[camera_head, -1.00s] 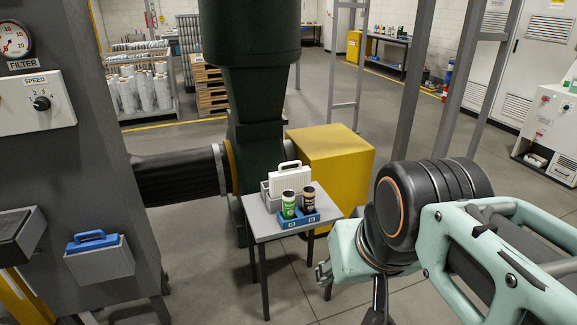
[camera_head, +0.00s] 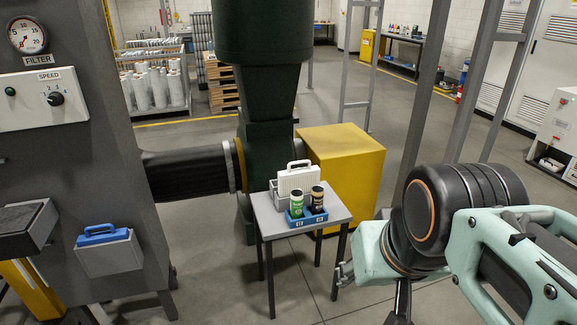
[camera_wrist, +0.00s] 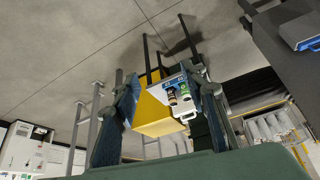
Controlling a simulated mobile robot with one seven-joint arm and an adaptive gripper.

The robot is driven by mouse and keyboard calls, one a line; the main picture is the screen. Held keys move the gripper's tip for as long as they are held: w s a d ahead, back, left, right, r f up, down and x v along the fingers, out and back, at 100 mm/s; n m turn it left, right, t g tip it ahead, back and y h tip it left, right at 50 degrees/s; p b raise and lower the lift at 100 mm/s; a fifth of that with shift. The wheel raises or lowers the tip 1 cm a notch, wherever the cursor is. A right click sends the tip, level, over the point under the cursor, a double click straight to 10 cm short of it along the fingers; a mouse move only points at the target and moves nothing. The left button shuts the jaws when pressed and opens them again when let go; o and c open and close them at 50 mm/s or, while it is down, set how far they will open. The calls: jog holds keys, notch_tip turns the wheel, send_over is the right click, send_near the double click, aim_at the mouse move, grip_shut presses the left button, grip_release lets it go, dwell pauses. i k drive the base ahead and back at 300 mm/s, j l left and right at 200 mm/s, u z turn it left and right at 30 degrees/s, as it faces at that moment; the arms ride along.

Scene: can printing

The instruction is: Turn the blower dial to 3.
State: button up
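The blower dial is a small black knob (camera_head: 57,99) on a white panel (camera_head: 30,112) marked SPEED, on the grey cabinet at the left of the head view. Small numbers are printed around it; its exact setting is too small to tell. My gripper (camera_head: 345,273) is partly seen in the head view, right of the small table and far from the dial. In the wrist view my gripper (camera_wrist: 165,105) has its two fingers wide apart with nothing held between them. The dial does not show in the wrist view.
A small grey table (camera_head: 338,212) holds cans in a blue holder (camera_head: 305,219) and a white case (camera_head: 296,179). A yellow box (camera_head: 345,165) and a dark green blower column (camera_head: 265,110) stand behind. A bin with a blue-handled item (camera_head: 110,255) hangs on the cabinet. Floor before the table is clear.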

aim_at(55, 99)
jog(key=u, duration=1.65)
